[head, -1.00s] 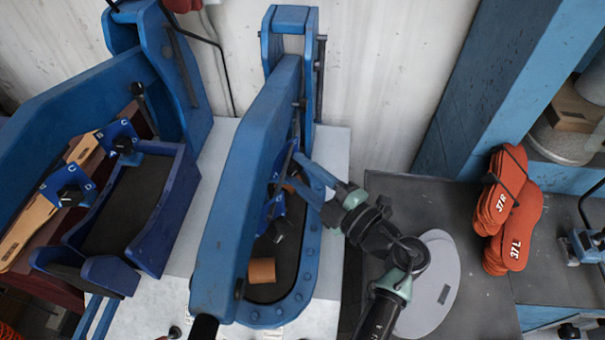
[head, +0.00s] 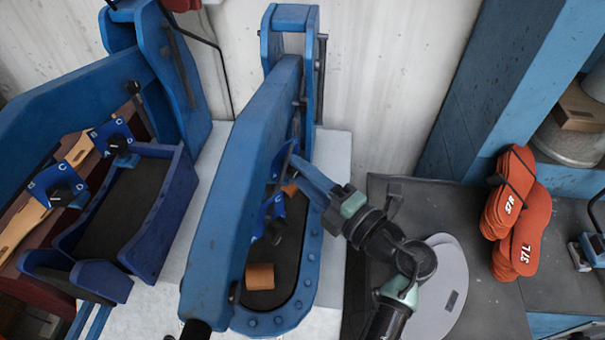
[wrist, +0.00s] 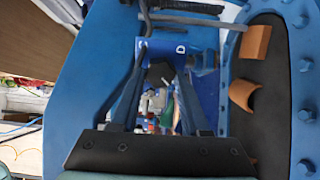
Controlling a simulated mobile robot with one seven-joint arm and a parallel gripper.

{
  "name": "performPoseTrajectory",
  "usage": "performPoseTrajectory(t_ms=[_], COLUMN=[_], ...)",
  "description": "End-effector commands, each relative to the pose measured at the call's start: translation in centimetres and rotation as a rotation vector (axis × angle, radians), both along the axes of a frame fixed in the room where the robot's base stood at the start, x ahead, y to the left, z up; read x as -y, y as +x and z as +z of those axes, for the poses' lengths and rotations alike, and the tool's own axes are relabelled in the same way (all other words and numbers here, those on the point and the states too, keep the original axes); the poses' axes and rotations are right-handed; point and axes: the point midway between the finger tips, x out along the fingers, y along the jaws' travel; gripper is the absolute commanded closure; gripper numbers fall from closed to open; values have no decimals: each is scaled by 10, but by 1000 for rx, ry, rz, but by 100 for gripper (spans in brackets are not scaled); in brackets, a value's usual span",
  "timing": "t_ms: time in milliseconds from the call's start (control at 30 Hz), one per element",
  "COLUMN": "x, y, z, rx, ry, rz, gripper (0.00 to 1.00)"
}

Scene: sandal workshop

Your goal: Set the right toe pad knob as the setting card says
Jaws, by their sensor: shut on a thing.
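My gripper (head: 292,160) reaches from the right into the open side of the blue press in the middle of the head view. In the wrist view my gripper (wrist: 160,72) is shut on a dark knob (wrist: 159,75), in front of a blue plate (wrist: 182,48) marked D. The other letters on this plate and the knob's pointer are hidden by my fingers. In the head view the press frame hides the held knob. A second blue plate (head: 268,212) with a black knob (head: 274,232) is lower on the same press. I cannot make out a setting card.
Tan curved pads (head: 260,276) lie on the press's dark bed. The press rim (head: 311,257) is close to my arm. A second blue press (head: 150,225) with lettered knobs stands left.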

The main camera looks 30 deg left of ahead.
Motion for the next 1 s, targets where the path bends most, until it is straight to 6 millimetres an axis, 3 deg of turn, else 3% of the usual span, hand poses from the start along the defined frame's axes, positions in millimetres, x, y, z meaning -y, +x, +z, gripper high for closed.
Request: performPoseTrajectory(t_ms=[267, 300, 467, 800, 1000], x=[0, 0, 0, 3, 31], y=[0, 0, 0, 0, -6], z=[-1, -1, -1, -1, -1], rx=[2, 2, 1, 1, 2], ry=[-4, -4, -3, -1, -1], rz=[1, 1, 1, -1, -5], gripper=[100, 52, 24, 24, 24])
